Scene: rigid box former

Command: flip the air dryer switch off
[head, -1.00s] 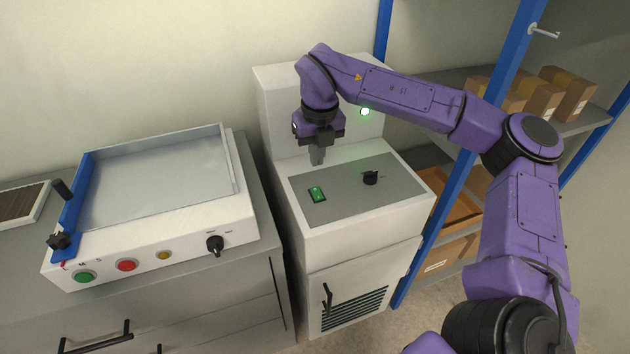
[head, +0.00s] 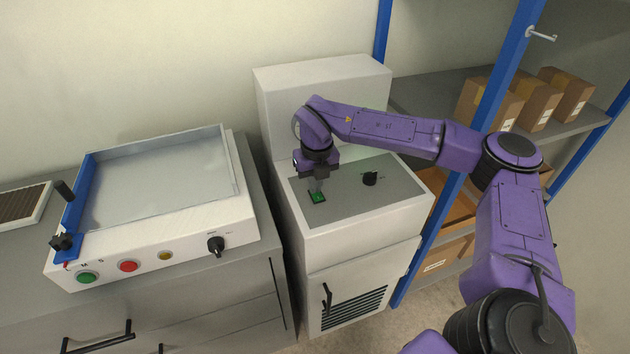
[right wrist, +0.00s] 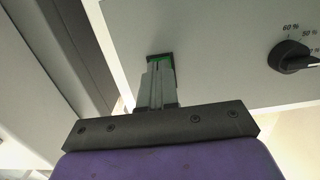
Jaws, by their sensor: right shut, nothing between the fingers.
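The air dryer (head: 365,219) is a white cabinet with a grey sloped top panel (head: 341,204). A small green switch (head: 317,198) sits on the left of that panel. My right gripper (head: 317,186) is shut and empty, pointing down with its fingertips at the switch's far edge. In the right wrist view the fingers (right wrist: 158,75) cover most of the switch, and only a green strip (right wrist: 160,58) shows past the tips. I cannot tell whether they touch it or which way the switch is tipped. My left gripper is not in view.
A black knob (head: 370,179) is on the panel to the right of the switch. The dryer's raised back (head: 340,90) stands behind my gripper. A white box former (head: 160,220) is at the left. A blue-framed shelf (head: 480,125) with cartons is at the right.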

